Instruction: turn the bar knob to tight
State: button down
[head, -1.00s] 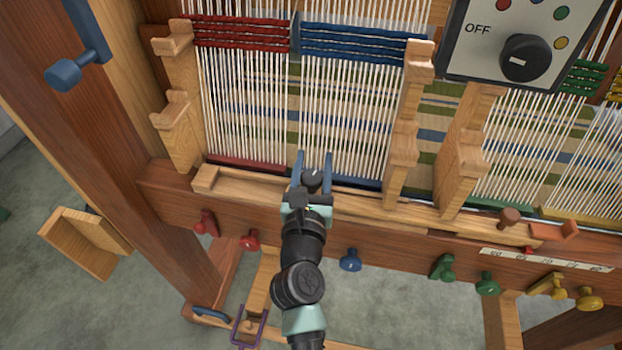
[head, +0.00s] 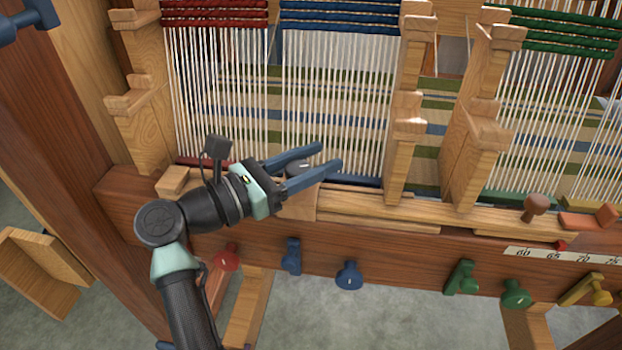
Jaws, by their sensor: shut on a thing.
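The bar knob, a small dark round knob (head: 298,167) with a pale mark on top, sits at the wooden bar in front of the left warp threads. My gripper (head: 325,160) comes in from the left, its two blue fingers on either side of the knob and shut on it. The fingers and my wrist hide part of the knob. I cannot read any tight mark beside it.
Wooden notched posts (head: 408,130) stand to the right of my gripper. Red (head: 228,258), blue (head: 348,277) and green (head: 515,294) pegs stick out of the front beam below. A brown wooden peg (head: 537,205) stands further right on the bar.

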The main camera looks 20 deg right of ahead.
jog(key=m+g+b, duration=0.1)
jog(key=b, duration=0.1)
jog(key=m+g+b, duration=0.1)
jog(key=g+b, duration=0.1)
jog(key=s+m+g+b, duration=0.1)
jog(key=g+b, duration=0.1)
jog(key=shift+f, duration=0.35)
jog(key=shift+s+r+m+g+b, duration=0.15)
jog(key=shift+m+g+b, duration=0.45)
jog(key=shift+g+b, duration=0.3)
jog(key=shift+r, duration=0.1)
jog(key=shift+c, duration=1.8)
grip_release()
jog(key=w+a, duration=0.2)
jog(key=a, duration=1)
jog(key=shift+w+a, duration=0.3)
jog(key=shift+w, duration=0.1)
